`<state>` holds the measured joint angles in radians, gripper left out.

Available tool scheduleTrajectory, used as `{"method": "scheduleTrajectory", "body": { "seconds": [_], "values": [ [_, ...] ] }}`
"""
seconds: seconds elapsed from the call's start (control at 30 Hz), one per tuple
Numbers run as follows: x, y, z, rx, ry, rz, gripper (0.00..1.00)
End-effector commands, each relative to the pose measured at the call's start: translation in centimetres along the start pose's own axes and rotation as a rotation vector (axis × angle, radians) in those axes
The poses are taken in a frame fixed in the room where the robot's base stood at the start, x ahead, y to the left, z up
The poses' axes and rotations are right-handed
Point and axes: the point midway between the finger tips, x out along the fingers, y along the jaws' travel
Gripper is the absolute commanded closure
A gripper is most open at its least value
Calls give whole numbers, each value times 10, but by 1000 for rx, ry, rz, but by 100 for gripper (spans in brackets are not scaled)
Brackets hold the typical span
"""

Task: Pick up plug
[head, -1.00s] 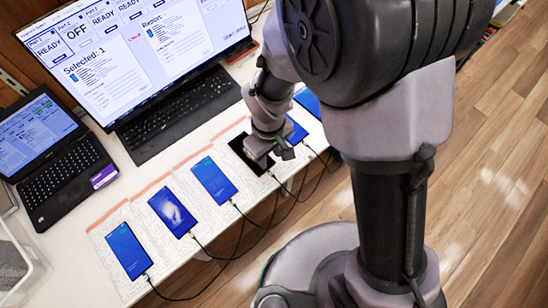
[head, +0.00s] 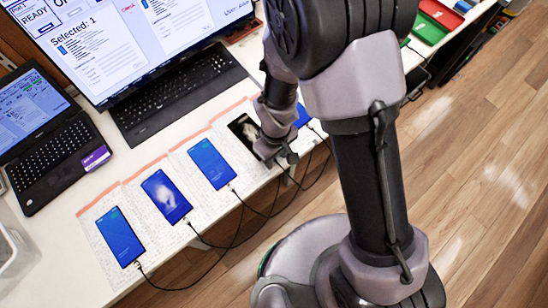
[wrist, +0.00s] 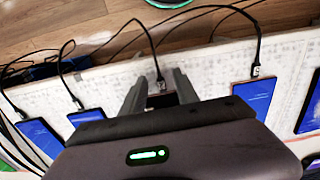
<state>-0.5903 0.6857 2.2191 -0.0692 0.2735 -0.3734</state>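A row of phones lies on white sheets on the table, with cables running to their front ends. The plug (wrist: 161,84) at the end of one cable shows in the wrist view, at the edge of a dark phone (wrist: 162,99). My gripper (wrist: 160,84) is open, with its fingers apart on either side of this plug. In the head view my gripper (head: 286,160) is low at the front end of the dark phone (head: 243,127), which has a pale pattern on its screen. That plug is hidden by the gripper there.
Neighbouring blue-screen phones (head: 211,163) lie to the left, each with a cable. A laptop (head: 52,145) and a keyboard (head: 185,90) stand behind. Black cables (head: 240,222) hang over the table's front edge. Red and green trays (head: 432,22) are at the far right.

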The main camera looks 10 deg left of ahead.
Motion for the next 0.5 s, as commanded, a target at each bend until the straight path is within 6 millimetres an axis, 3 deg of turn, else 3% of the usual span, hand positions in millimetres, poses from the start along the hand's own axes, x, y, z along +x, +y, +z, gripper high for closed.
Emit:
{"method": "scheduleTrajectory", "body": {
  "seconds": [0.5],
  "values": [
    [5, 0, 0, 0, 0, 0, 63]
  ]
}}
